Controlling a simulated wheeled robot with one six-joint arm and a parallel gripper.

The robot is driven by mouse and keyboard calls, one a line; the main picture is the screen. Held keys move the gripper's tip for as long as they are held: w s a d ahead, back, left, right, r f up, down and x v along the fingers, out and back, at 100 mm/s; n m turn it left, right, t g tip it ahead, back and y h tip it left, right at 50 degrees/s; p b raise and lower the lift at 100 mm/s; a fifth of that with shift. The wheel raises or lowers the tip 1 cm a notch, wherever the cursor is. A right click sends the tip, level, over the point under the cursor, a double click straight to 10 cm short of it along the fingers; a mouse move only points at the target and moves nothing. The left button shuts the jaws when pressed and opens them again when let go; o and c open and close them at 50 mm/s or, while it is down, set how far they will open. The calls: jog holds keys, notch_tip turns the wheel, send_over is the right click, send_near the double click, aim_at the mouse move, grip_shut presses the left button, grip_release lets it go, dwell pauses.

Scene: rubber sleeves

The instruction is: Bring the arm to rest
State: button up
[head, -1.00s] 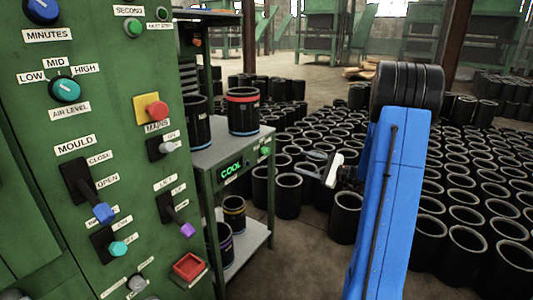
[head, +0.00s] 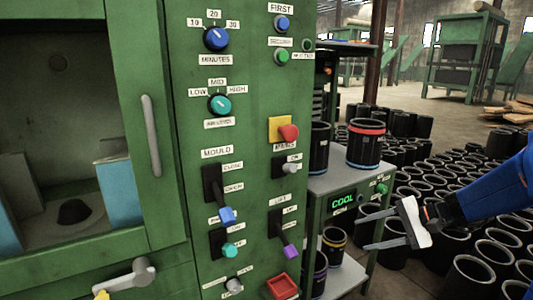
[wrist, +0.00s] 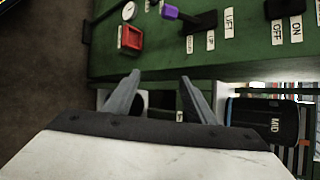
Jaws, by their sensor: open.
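My gripper (head: 372,230) is at the right of the head view, in front of the small green cooling stand, with its two grey fingers spread and nothing between them. Part of my blue arm (head: 495,190) shows at the right edge. In the wrist view my gripper (wrist: 158,80) is also open and empty, its fingers pointing toward the lower part of the green control panel (wrist: 250,40). The fingers look apart from the panel, though the exact gap is hard to tell.
The green machine's panel (head: 245,130) carries knobs, levers and a red square button (head: 281,287). Left of it is an open chamber (head: 60,130). The stand (head: 320,185), with a lit COOL display, bears black sleeves, one red-banded (head: 366,145). Many black sleeves cover the floor at right.

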jog(key=s+a+f+n+g+h, duration=0.1)
jog(key=s+a+n+g+h, duration=0.3)
jog(key=s, duration=1)
jog(key=s+d+n+t+h, duration=0.3)
jog(key=s+n+h, duration=0.3)
jog(key=s, duration=0.3)
jog(key=shift+s+r+t, duration=0.2)
jog(key=shift+s+t, duration=0.15)
jog(key=shift+t, duration=0.05)
jog(key=shift+d, duration=0.1)
